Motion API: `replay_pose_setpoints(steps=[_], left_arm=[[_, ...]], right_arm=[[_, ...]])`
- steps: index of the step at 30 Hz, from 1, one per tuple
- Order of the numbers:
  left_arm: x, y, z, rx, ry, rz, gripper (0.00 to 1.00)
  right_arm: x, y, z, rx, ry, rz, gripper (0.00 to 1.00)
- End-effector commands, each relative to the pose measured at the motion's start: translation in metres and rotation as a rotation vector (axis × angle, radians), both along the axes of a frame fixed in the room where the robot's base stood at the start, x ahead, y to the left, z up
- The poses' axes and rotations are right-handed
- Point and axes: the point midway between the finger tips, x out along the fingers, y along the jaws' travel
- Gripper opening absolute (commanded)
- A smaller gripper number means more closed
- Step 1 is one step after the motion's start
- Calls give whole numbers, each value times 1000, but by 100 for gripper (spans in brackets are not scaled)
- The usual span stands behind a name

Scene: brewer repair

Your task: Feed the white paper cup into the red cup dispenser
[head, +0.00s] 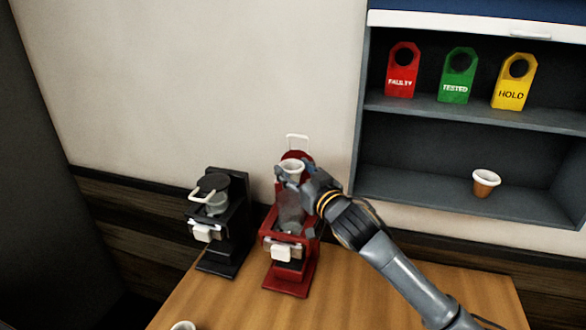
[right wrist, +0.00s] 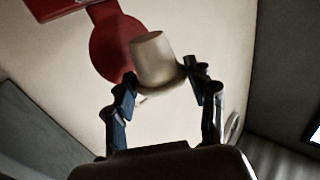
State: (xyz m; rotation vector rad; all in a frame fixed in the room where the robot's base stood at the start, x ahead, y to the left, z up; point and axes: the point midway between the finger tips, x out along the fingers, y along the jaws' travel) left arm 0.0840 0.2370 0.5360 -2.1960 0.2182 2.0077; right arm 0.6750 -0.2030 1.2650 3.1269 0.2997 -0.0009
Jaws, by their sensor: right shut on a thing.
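The white paper cup (head: 292,168) is held by my right gripper (head: 293,178) above the red cup dispenser (head: 290,240). The gripper is shut on the cup near its rim. In the right wrist view the cup (right wrist: 154,60) sits between the two fingertips (right wrist: 158,82), with part of the red dispenser behind it. The dispenser has a clear tube (head: 290,210), and its raised round red lid with a white handle (head: 297,143) stands behind the cup. Whether the cup touches the tube's mouth is hidden by the gripper. My left gripper is not in view.
A black dispenser (head: 222,225) stands left of the red one. A brown cup with a white rim (head: 485,184) is on the lower shelf at right. Red, green and yellow tags stand on the upper shelf (head: 470,110). Another cup (head: 183,326) shows at the bottom edge. The table's right side is clear.

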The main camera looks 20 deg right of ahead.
Motion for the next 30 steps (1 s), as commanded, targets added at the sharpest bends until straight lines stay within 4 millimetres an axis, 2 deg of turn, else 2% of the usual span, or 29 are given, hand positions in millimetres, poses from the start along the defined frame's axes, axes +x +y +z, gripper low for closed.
replay_pose_setpoints(steps=[6,15,30], left_arm=[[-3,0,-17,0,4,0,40],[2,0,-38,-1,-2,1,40],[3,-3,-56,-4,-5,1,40]], right_arm=[[0,0,-17,-1,-1,0,45],[0,1,-38,-1,-1,1,45],[0,1,-70,0,-1,1,45]])
